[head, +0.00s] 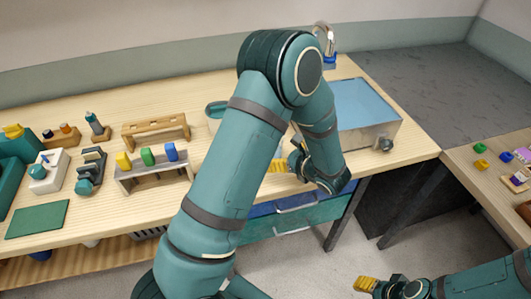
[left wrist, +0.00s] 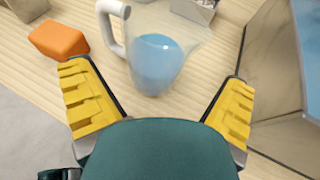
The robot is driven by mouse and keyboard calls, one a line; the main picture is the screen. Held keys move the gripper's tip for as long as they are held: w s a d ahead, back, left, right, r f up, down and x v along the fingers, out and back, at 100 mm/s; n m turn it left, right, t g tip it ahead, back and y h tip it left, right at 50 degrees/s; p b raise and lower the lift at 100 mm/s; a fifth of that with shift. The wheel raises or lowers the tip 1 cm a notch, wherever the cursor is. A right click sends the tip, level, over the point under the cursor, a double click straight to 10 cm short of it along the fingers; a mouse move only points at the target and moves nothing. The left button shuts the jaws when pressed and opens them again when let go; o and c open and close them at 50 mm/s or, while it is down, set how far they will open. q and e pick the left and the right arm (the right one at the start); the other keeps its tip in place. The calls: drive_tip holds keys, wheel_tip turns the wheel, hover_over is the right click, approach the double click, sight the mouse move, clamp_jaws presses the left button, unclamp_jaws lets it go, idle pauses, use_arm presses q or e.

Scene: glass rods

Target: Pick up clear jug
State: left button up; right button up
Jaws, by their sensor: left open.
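The clear jug (left wrist: 158,50) stands on the wooden table in the left wrist view, with blue contents and a white handle (left wrist: 113,22) on its left side. My left gripper (left wrist: 155,78) is open, its yellow fingers to the left and right of the jug's near side. The fingers appear apart from the jug. In the head view my left gripper (head: 287,162) is over the table's front edge, and my arm hides most of the jug. My right gripper (head: 368,285) is low at the bottom right, away from the table; its opening is unclear.
An orange block (left wrist: 58,40) lies left of the jug. A sink basin with blue water (head: 362,104) is to the right. A side table (head: 490,185) holds small items.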

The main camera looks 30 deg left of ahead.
use_arm(q)
drive_tip(key=x, duration=0.4)
drive_tip(key=shift+s+a+f, duration=0.1)
drive_tip(key=shift+a+f, duration=0.2)
drive_tip(key=shift+a, duration=0.05)
drive_tip(key=c, duration=1.2)
drive_tip(key=shift+c, duration=0.2)
